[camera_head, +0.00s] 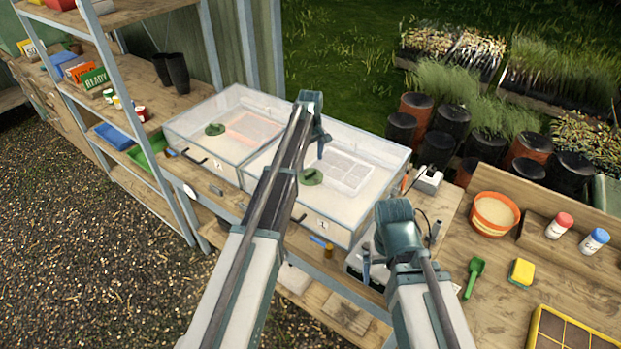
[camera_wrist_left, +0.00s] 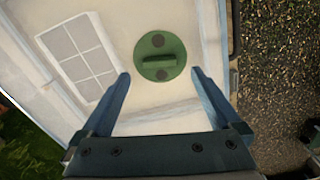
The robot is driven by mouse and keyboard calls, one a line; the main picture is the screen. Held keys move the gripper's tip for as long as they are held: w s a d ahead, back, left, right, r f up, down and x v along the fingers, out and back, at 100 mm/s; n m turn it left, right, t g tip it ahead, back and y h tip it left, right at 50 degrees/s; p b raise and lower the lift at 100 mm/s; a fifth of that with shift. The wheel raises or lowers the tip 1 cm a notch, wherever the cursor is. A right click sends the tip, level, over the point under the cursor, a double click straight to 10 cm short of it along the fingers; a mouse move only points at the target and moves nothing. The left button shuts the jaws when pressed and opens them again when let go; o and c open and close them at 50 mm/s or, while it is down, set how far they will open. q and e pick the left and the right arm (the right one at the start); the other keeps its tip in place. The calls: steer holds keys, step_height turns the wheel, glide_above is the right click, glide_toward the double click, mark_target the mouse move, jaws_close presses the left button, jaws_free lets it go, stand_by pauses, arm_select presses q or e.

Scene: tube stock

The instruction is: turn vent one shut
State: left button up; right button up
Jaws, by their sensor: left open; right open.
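Vent one is a round green disc (camera_head: 311,177) on the clear lid of the right-hand box (camera_head: 370,150), which carries a "1" label (camera_head: 323,225). In the left wrist view the vent (camera_wrist_left: 160,56) has a raised bar across its middle and two dark round spots, one on each side of the bar. My left gripper (camera_head: 321,148) is above this lid. In the wrist view its open, empty fingers (camera_wrist_left: 159,73) point toward the vent, one to each side. No contact is visible. My right gripper (camera_head: 400,250) is open and empty at the box's near right corner.
A second clear-lidded box (camera_head: 222,125) with its own green vent (camera_head: 215,129) stands to the left. A shelf rack (camera_head: 130,110) is further left. The right bench holds an orange pot (camera_head: 494,214), a green scoop (camera_head: 474,277) and a yellow sponge (camera_head: 522,271).

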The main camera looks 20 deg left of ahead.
mark_target(310, 172)
arm_select(q)
step_height(310, 172, down, 5)
steer(key=b, duration=0.4)
steer(key=shift+f, duration=0.15)
